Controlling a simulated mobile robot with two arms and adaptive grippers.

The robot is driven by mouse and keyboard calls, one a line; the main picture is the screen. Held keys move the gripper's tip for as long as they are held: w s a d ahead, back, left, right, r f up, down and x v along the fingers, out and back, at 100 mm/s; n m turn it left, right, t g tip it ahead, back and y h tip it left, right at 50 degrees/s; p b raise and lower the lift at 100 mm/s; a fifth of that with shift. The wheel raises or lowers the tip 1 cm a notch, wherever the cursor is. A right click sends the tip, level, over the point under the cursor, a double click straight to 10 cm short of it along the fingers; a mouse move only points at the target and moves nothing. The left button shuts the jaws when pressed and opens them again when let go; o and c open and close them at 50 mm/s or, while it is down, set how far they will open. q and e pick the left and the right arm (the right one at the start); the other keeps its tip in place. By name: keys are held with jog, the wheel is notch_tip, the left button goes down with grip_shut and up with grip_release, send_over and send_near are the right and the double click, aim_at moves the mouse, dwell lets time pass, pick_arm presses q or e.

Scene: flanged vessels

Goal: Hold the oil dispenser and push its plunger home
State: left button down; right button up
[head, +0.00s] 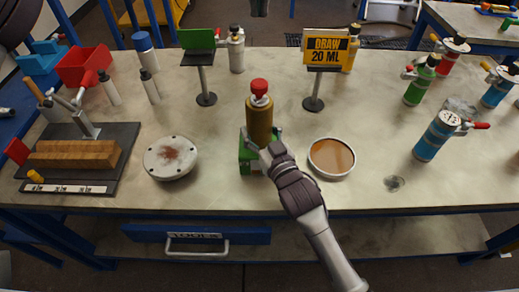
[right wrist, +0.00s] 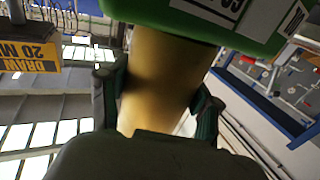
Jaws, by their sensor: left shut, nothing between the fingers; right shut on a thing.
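The oil dispenser (head: 259,121) is an upright amber cylinder near the front middle of the bench. Its red plunger knob (head: 259,87) stands on top above a pale collar. A green block (head: 245,160) shows at its foot. My right gripper (head: 262,140) is shut around the lower body, its arm coming from the front right. In the right wrist view, both fingers flank the amber body (right wrist: 160,75), and a green labelled part (right wrist: 215,18) is at the top. My left gripper (head: 17,22) shows dark and cut off at the top left corner, shut and empty, far from the plunger.
A green sign (head: 197,40) and a "DRAW 20 ML" sign (head: 326,49) stand behind. Several bottles and torches occupy the right side.

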jog(key=o, duration=1.6)
jog(key=shift+s, duration=0.1)
jog(key=v, duration=1.2)
